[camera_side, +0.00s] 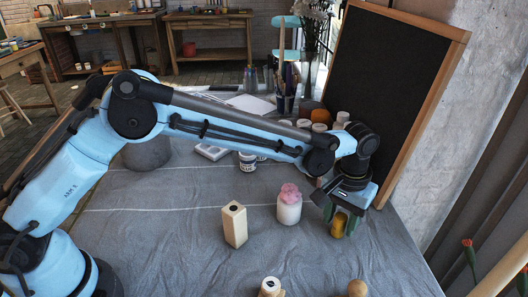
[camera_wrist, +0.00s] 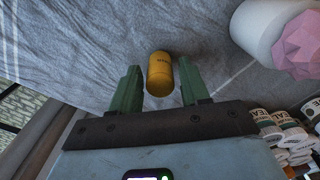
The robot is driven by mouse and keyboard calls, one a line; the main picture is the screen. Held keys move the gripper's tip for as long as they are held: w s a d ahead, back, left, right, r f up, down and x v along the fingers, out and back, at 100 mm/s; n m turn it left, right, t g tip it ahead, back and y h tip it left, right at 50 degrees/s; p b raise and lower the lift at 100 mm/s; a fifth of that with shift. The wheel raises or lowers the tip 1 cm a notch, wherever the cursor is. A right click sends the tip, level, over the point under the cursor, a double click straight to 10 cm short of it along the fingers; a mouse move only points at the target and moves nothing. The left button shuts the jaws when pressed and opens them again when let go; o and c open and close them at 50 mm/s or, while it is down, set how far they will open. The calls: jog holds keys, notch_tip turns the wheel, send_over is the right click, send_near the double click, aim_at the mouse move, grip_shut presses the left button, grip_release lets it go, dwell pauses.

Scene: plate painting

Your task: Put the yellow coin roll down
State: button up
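The yellow coin roll (camera_side: 338,229) is a short yellow cylinder at the right of the grey cloth-covered table in the side view. It also shows in the wrist view (camera_wrist: 160,73), with small dark lettering on its side. My gripper (camera_side: 340,218) points down around it. In the wrist view the two green fingers of my gripper (camera_wrist: 160,85) stand on either side of the roll, with a narrow gap on each side, so it looks open. The roll's lower end is at or very near the cloth; exact contact is hard to tell.
A white jar with a pink faceted top (camera_side: 289,205) stands just left of my gripper. A pale wooden block (camera_side: 235,224) stands further left. A framed blackboard (camera_side: 385,85) rises behind. Paint jars (camera_wrist: 285,130) cluster at the back.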

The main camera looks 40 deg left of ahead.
aim_at(341, 216)
jog(key=shift+o, duration=0.6)
notch_tip(341, 216, up, 12)
jog(key=s+a+r+t, duration=0.2)
jog(key=a+r, duration=0.2)
jog(key=a, duration=0.4)
jog(key=s+a+f+t, duration=0.4)
jog(key=s+a+t, duration=0.1)
jog(key=s+a, duration=0.9)
jog(key=a, duration=0.3)
jog(key=shift+s+a+f, duration=0.2)
jog(key=shift+s, duration=0.15)
